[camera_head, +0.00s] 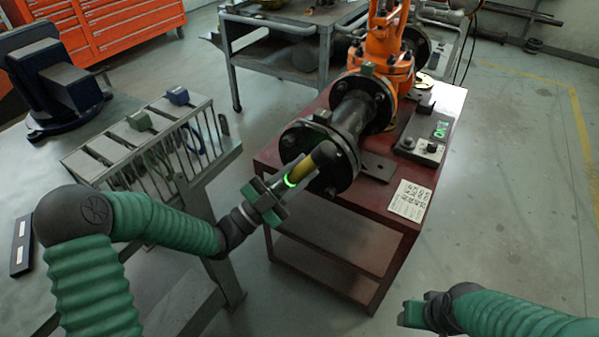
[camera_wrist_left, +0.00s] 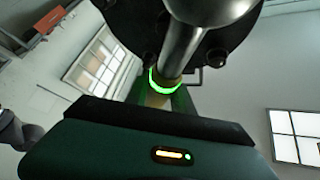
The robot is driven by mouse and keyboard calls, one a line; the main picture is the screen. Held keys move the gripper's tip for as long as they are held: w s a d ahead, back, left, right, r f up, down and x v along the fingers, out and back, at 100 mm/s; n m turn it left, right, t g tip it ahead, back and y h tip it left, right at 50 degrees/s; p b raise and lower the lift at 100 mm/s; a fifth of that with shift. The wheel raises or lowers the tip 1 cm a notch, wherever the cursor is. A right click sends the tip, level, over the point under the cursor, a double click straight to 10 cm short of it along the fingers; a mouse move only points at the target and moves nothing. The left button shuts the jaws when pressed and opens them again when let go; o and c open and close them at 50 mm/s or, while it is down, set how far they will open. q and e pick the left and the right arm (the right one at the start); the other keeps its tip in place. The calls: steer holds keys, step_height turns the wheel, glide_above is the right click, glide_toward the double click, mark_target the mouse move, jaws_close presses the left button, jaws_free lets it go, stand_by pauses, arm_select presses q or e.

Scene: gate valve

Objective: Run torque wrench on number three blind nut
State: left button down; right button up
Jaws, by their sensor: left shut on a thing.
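My left gripper (camera_head: 270,201) is shut on the torque wrench (camera_head: 304,170), which has a yellow body, a green glowing ring and a dark rounded end. The wrench's far end is at the dark blind flange (camera_head: 343,168) of the valve pipe; I cannot tell which nut it touches, or whether it is seated. In the left wrist view the wrench's metal shaft (camera_wrist_left: 188,48) runs up to the dark flange (camera_wrist_left: 222,50) with nuts around its rim. My right gripper (camera_head: 420,312) is at the lower right, away from the valve; its jaw opening is unclear.
The orange valve (camera_head: 388,45) and pipe sit on a red cart (camera_head: 345,225). A control box (camera_head: 420,150) and a paper label (camera_head: 409,201) lie on its right side. A rack of tools (camera_head: 150,135) stands left. The floor at right is clear.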

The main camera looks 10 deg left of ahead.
arm_select(q)
steer(key=shift+w+d+r+b, duration=0.15)
steer(key=shift+w+d, duration=0.1)
steer(key=shift+w, duration=0.4)
steer(key=shift+w+d+f+b, duration=0.1)
steer(key=shift+w+d+b, duration=0.1)
steer(key=shift+w, duration=0.4)
steer(key=shift+w+d+b, duration=0.3)
steer(key=shift+w+b, duration=0.3)
steer(key=shift+w, duration=0.2)
stand_by(2.2)
steer(key=shift+s+a+b, duration=0.1)
steer(key=shift+s+b, duration=0.1)
steer(key=shift+b, duration=0.5)
stand_by(2.6)
